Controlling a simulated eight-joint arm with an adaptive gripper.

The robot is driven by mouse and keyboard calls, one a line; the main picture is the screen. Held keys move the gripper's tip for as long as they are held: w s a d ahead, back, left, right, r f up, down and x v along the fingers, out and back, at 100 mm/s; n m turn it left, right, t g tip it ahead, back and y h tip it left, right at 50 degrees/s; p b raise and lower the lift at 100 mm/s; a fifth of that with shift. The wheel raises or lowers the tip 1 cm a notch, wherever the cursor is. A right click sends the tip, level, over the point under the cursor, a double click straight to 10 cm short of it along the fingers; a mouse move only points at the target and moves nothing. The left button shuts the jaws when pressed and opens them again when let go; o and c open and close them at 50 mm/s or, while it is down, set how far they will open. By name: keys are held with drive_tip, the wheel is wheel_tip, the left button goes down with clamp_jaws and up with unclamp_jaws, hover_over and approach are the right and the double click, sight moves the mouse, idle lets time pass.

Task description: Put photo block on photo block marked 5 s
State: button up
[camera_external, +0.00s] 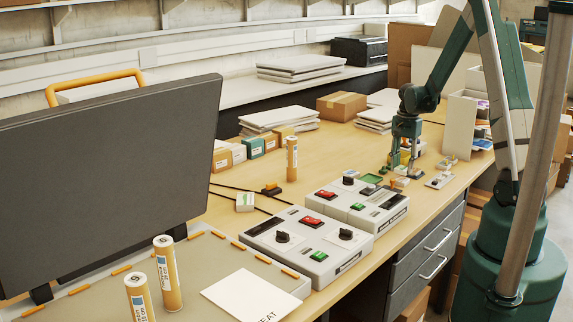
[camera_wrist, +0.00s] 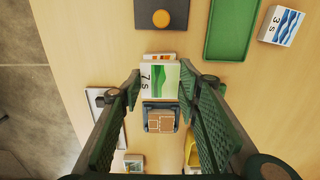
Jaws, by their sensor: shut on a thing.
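In the outside view my gripper (camera_external: 403,170) points down over the far right part of the bench. Just beyond the held block, a white and orange edge (camera_wrist: 158,56) shows; the rest of it is hidden. A photo block marked 3 s (camera_wrist: 283,25) with a blue wave picture lies at the upper right of the wrist view. I cannot read a 5 s mark on any block.
A green tray (camera_wrist: 236,28) and a dark plate with an orange disc (camera_wrist: 161,18) lie beyond the gripper. A dark holder with a brown patterned top (camera_wrist: 160,118) is on the near side. White control boxes (camera_external: 361,203) stand left of the arm. The bench edge is close.

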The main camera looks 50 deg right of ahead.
sight(403, 168)
drive_tip(key=shift+f, duration=1.45)
drive_tip(key=shift+f, duration=0.2)
drive_tip(key=o, duration=0.9)
drive_tip(key=shift+r, duration=0.1)
drive_tip(key=shift+r, duration=0.1)
drive_tip(key=shift+r, duration=6.05)
drive_tip(key=shift+a, duration=0.1)
